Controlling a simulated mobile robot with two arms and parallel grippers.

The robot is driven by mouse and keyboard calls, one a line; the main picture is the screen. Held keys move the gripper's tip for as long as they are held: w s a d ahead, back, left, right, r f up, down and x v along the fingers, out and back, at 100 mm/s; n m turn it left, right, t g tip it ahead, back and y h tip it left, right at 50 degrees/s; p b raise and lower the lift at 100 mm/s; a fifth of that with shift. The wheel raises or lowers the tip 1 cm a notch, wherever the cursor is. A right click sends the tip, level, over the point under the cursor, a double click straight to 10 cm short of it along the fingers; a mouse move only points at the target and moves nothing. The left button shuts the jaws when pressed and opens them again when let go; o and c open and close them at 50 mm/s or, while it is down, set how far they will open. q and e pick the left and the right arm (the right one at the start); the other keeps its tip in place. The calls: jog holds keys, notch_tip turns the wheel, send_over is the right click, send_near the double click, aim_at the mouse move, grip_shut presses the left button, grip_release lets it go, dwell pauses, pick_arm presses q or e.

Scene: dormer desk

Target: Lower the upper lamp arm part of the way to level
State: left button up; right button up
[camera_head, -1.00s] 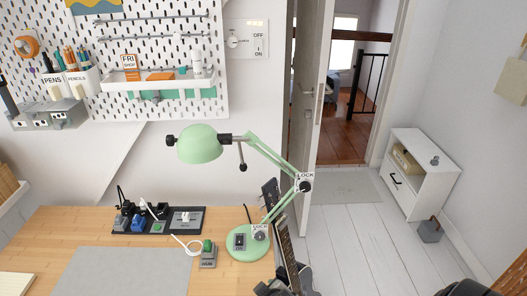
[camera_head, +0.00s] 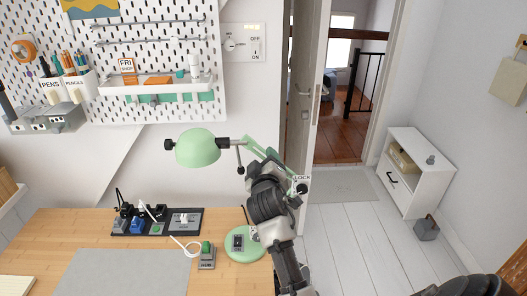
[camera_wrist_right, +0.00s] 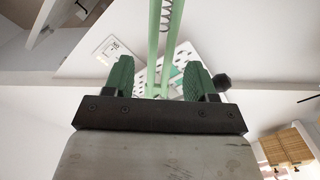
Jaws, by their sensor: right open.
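The green desk lamp stands on the desk, its round base (camera_head: 245,257) near the right edge. Its domed shade (camera_head: 198,148) hangs at the left end of the upper arm (camera_head: 254,148), which slopes up to the left from the elbow joint with a LOCK tag (camera_head: 303,179). My right gripper (camera_head: 262,163) is at the upper arm, its wrist hiding much of the lamp's arms and its fingertips unclear there. In the right wrist view the open gripper (camera_wrist_right: 158,78) has green fingers on either side of the upper arm's rods (camera_wrist_right: 165,45), with gaps showing. My left gripper is out of view.
A black power strip (camera_head: 157,222) with plugs and a small switch box (camera_head: 207,256) stand on the desk left of the lamp base. A pegboard (camera_head: 150,40) with a shelf is on the wall behind. The floor (camera_head: 350,250) to the right is mostly clear.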

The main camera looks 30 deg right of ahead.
aim_at(263, 157)
jog(key=shift+x, duration=1.7)
